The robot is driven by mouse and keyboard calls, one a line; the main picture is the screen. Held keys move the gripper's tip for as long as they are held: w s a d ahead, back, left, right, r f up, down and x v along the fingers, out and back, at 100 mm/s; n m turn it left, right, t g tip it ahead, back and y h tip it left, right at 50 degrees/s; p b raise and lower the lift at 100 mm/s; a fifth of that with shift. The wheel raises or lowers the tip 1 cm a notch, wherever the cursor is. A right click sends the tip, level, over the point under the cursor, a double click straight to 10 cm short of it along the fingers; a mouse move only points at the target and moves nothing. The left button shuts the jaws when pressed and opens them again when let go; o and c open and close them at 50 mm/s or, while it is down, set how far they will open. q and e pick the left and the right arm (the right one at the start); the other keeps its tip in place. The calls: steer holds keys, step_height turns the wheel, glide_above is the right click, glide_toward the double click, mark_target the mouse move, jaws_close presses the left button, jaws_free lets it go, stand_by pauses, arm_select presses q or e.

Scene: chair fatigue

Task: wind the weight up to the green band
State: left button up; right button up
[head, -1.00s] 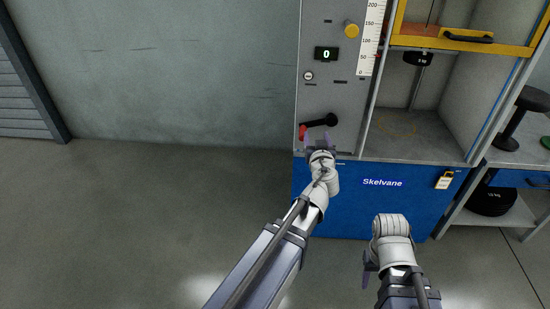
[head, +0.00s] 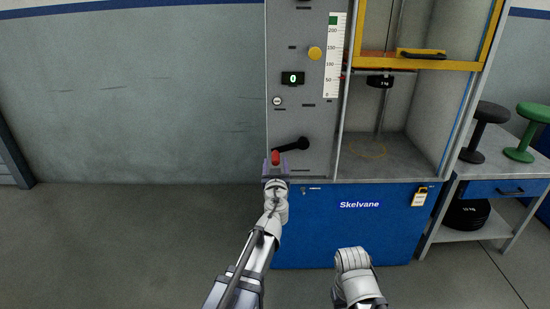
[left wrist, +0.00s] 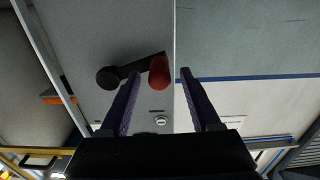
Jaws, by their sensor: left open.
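The crank (head: 292,146) is black with a red handle (head: 275,157), low on the grey panel. Its handle end points left and slightly down from the pivot. My left gripper (head: 276,166) is open at the handle. In the left wrist view, the red handle (left wrist: 159,70) shows between the open fingertips (left wrist: 159,76); I cannot tell whether they touch it. The green band (head: 337,19) is at the top of the white scale (head: 333,65).
The display (head: 292,79) reads 0. A yellow knob (head: 315,53) sits above it. The yellow-framed guard (head: 410,65) is raised over the cabinet opening. The floor to the left is clear.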

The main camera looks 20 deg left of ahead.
mark_target(276, 156)
arm_select(q)
steer(key=x, duration=0.5)
steer(key=shift+w, duration=0.1)
jaws_close()
stand_by(0.3)
stand_by(0.9)
